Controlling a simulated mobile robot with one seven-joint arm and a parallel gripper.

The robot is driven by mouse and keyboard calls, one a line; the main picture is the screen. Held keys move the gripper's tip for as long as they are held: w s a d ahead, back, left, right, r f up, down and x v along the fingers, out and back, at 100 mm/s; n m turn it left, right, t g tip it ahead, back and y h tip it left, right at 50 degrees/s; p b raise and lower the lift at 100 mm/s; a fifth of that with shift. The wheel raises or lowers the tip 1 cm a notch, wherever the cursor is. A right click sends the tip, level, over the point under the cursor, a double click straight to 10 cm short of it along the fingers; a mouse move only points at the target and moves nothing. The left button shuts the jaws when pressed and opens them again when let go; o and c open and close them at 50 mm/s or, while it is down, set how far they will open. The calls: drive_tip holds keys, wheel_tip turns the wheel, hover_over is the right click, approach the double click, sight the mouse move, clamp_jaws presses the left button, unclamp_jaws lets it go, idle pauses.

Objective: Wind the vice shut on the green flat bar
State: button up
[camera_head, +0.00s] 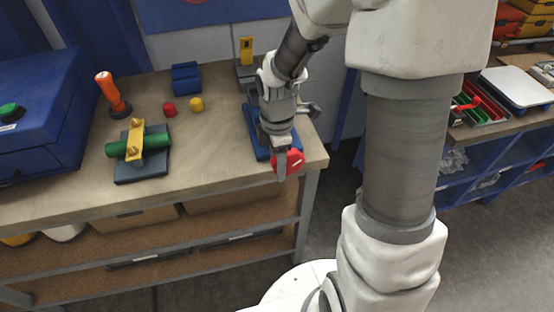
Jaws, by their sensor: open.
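A blue vice (254,134) stands near the right end of the workbench, largely covered by my arm. A red knob with a white mark (293,160) shows at its near end, by the bench's front edge. My gripper (284,170) is open and points down at the red knob. One finger is in front of the knob; I cannot tell whether it touches. No green flat bar can be made out; the vice's jaws are hidden behind my arm.
On the bench (225,163) are a green cylinder under a yellow clamp (152,141), an orange-handled lever (107,88), a red piece (169,110), a yellow piece (196,104) and a blue block (186,78). A blue case (40,110) is at the left. Bare bench lies left of the vice.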

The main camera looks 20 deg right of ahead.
clamp_jaws()
idle(0.3)
drive_tip(key=shift+d+r+p, duration=0.1)
drive_tip(key=shift+r+p, duration=0.05)
drive_tip(key=shift+p, duration=0.15)
